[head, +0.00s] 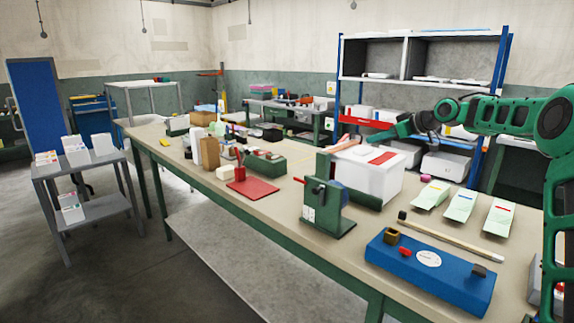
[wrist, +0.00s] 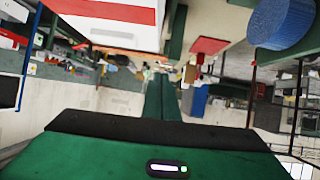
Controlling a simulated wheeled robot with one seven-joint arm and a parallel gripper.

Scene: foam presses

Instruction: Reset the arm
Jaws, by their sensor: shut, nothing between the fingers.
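My green arm reaches in from the right in the head view, with my gripper (head: 378,138) held above the table, over the far side of a white box (head: 362,180) with a red stripe. In the wrist view my gripper (wrist: 163,82) shows its two green fingers side by side, shut with nothing between them. The picture there looks upside down. The white box with its red stripe (wrist: 110,14) shows at the upper left, apart from the fingers.
A green press (head: 326,200), a blue board (head: 430,272), a wooden stick (head: 440,235) and several pale packets (head: 461,205) lie on the long table. A red mat (head: 252,188) lies further left. A shelf rack (head: 424,78) stands behind. The air around my gripper looks clear.

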